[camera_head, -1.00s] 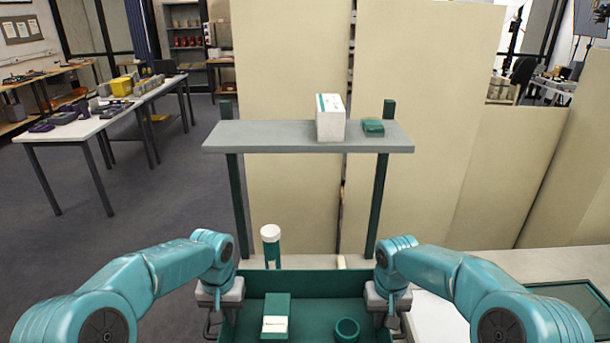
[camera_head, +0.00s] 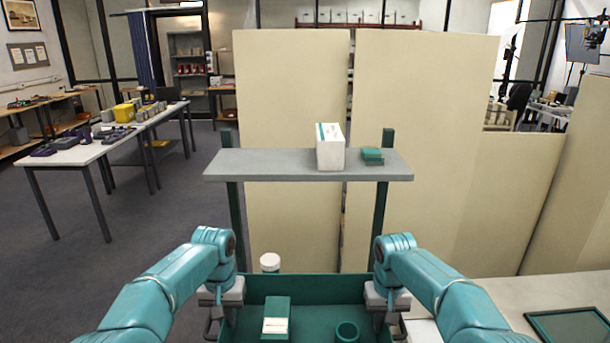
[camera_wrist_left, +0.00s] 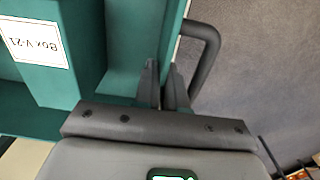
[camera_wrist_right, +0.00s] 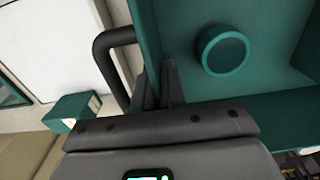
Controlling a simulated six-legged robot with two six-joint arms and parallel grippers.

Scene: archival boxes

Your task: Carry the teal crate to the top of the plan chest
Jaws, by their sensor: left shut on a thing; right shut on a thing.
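The teal crate (camera_head: 320,286) is at the bottom middle of the head view, held between my two grippers. A teal box with a white label (camera_head: 277,318) and a round teal cup (camera_head: 347,331) are inside it. My left gripper (camera_head: 218,314) is shut on the crate's left side; its fingers (camera_wrist_left: 163,70) are at the rim beside a dark handle (camera_wrist_left: 208,50). My right gripper (camera_head: 383,314) is shut on the right side, its fingers (camera_wrist_right: 165,75) beside the other handle (camera_wrist_right: 103,55). The crate's underside is hidden. I cannot tell whether the pale surface (camera_head: 490,296) at right is the plan chest.
A white-capped bottle (camera_head: 270,262) shows behind the crate. A green-framed panel (camera_head: 570,328) is at right. Tall beige panels (camera_head: 420,100) stand behind.

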